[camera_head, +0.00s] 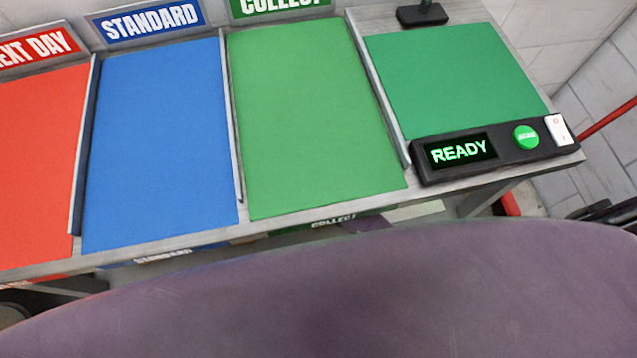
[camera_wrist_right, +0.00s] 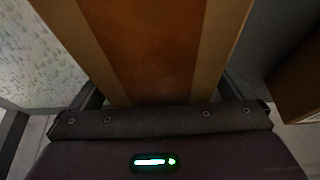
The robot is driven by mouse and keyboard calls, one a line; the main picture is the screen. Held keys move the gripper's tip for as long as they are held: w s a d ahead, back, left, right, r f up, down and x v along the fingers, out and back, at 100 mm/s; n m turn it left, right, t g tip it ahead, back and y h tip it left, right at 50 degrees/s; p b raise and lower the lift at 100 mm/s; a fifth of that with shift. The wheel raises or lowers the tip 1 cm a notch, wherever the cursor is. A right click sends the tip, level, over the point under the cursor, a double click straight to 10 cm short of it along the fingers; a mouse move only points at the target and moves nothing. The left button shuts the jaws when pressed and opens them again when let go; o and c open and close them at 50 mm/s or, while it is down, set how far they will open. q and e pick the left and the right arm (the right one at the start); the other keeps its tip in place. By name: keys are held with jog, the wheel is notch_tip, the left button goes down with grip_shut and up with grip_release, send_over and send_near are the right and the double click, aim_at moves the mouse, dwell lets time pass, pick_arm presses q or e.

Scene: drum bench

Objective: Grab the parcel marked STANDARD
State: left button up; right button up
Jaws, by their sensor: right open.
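No parcel shows in the head view. In the right wrist view a cardboard box (camera_wrist_right: 150,45), tan with a wide darker brown band along its middle, fills the centre close to my right gripper (camera_wrist_right: 160,92). The gripper is open, with its dark fingers showing at either side of the box's near end. I cannot tell whether they touch it. No label or wording is visible on this box, so I cannot tell if it is marked STANDARD. My left gripper is not in view.
The bench has a red lane (camera_head: 35,165), a blue lane (camera_head: 160,150) under a STANDARD sign (camera_head: 152,22), a green lane (camera_head: 310,120) and a green mat (camera_head: 455,80), all bare. A panel reads READY (camera_head: 459,152). Another cardboard piece (camera_wrist_right: 298,85) stands right of the gripper.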

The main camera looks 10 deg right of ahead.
jog(key=c, duration=1.4)
jog(key=shift+w+r, duration=0.1)
jog(key=shift+w, duration=0.05)
jog(key=shift+c, duration=1)
jog(key=shift+r, duration=0.15)
